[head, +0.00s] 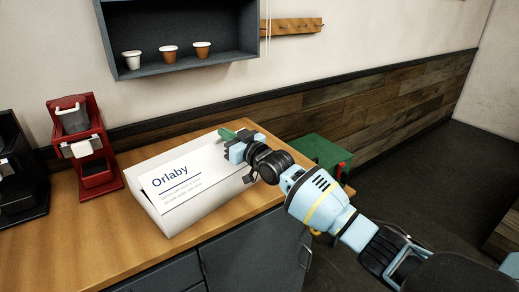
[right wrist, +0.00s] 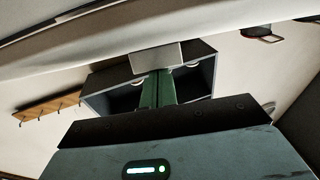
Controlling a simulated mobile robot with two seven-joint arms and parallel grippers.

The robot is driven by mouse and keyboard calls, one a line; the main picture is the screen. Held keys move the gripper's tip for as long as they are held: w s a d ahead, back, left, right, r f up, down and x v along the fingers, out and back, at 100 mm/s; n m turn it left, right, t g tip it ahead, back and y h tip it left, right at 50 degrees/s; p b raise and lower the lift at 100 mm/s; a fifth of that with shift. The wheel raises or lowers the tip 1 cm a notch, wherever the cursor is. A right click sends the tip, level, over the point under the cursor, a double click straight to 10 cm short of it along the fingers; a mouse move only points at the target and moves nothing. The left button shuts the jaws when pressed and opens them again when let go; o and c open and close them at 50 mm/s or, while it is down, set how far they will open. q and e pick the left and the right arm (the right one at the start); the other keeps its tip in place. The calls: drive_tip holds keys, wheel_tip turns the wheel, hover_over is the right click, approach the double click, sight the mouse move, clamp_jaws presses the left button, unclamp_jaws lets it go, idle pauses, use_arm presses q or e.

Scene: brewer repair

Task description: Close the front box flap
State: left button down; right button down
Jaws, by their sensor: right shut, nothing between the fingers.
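The white box (head: 218,199) sits on the wooden counter. Its sloping upper panel is printed "Orlaby" (head: 173,178) and looks nearly flat over the box. Which flap this panel is, I cannot tell. My right gripper (head: 232,134) is at the far right corner of the box, at the panel's edge, with its green fingers together and empty. In the right wrist view the shut fingers (right wrist: 157,88) point away from the camera, with a pale surface (right wrist: 150,35) across the top. Contact with the box is unclear. My left gripper is not in view.
A red brewer (head: 85,150) stands left of the box, with a black machine (head: 18,170) beyond it. A wall shelf (head: 185,60) holds cups. A green stool or box (head: 320,150) stands past the counter's right end. The counter (head: 95,250) is clear at front left.

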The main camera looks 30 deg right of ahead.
drive_tip(key=shift+w+a+f+g, duration=0.2)
drive_tip(key=shift+w+f+g, duration=0.4)
drive_tip(key=shift+w+f, duration=0.1)
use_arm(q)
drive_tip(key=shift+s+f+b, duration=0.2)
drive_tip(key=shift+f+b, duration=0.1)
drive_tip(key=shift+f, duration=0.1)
use_arm(e)
drive_tip(key=shift+w+f, duration=0.25)
drive_tip(key=shift+f, duration=0.3)
drive_tip(key=shift+a, duration=0.1)
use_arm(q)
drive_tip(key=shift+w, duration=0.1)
